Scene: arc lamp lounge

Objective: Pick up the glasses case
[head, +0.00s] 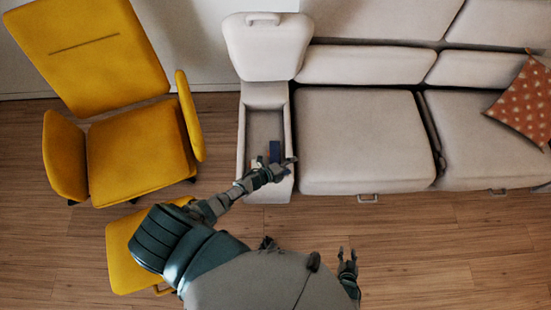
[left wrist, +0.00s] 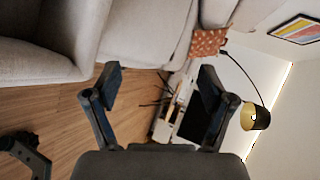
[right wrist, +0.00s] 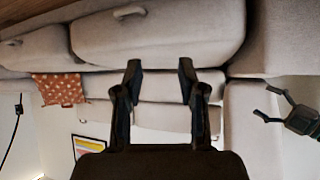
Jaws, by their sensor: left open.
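A small dark blue object (head: 275,149), which looks like the glasses case, is in the open storage compartment (head: 246,140) of the sofa's left armrest. My left gripper (head: 290,165) is above the compartment's near end, just below the blue object in the picture and partly over it. It is open, with nothing between its fingers in the left wrist view (left wrist: 160,82). It also shows in the right wrist view (right wrist: 266,102). The case does not show in either wrist view. My right gripper (head: 347,253) is open and empty in front of the sofa, also seen in the right wrist view (right wrist: 160,72).
The armrest lid (head: 267,50) stands raised behind the compartment. A small brownish item (head: 258,163) lies beside the blue object. The grey sofa seat (head: 360,140) is to the right, a yellow armchair (head: 130,150) and yellow footstool (head: 122,262) to the left. Wooden floor (head: 450,250) is clear.

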